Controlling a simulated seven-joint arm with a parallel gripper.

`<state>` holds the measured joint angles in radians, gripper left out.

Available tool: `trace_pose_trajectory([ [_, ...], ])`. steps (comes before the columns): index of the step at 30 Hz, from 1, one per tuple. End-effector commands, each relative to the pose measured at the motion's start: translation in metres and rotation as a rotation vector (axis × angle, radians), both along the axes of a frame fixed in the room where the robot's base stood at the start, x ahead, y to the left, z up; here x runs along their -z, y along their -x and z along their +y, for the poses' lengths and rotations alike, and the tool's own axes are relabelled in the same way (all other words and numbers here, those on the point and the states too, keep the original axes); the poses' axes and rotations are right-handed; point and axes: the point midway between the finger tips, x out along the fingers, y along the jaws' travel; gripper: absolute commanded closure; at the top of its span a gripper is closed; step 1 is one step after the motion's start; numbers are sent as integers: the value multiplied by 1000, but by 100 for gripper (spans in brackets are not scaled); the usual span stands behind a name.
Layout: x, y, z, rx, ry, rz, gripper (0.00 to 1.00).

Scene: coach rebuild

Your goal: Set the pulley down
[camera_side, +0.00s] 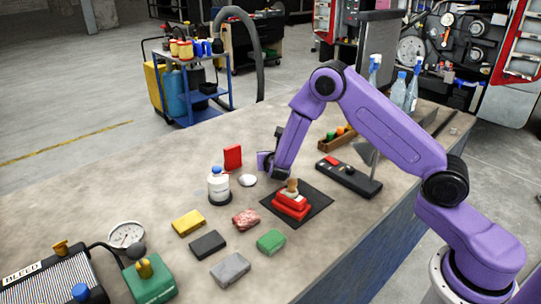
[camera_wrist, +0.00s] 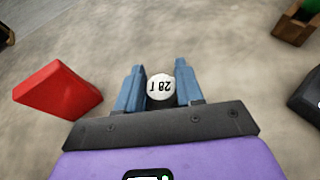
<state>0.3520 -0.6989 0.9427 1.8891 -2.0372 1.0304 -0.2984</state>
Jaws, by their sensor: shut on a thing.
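The pulley (camera_wrist: 160,87) is a small white round piece with the dark marking "28 T", upside down in the wrist view. My gripper (camera_wrist: 160,85) has its two blue-grey fingers on either side of the pulley and is shut on it. Bare bench top shows beyond it, but its height above the bench cannot be told. In the side view my fingers and the held pulley are hidden by the arm.
A red block (camera_wrist: 58,92) lies left of my gripper; a dark case (camera_side: 348,178) and a wooden box (camera_side: 338,138) are to the right. Nearer the side camera are a white disc (camera_side: 247,180), a white bottle (camera_side: 219,186) and a black mat (camera_side: 318,204) with stacked red pieces.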

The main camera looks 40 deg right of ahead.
Motion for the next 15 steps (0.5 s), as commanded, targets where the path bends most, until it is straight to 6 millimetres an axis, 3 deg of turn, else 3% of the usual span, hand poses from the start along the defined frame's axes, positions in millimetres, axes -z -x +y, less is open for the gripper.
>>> trace_pose_trajectory([
  [10, 2, 0, 0, 0, 1, -2, 97],
  [11, 3, 0, 0, 0, 1, -1, 60],
  [12, 2, 0, 0, 0, 0, -1, 47],
  [13, 2, 0, 0, 0, 0, -1, 38],
  [15, 2, 0, 0, 0, 1, -1, 38],
])
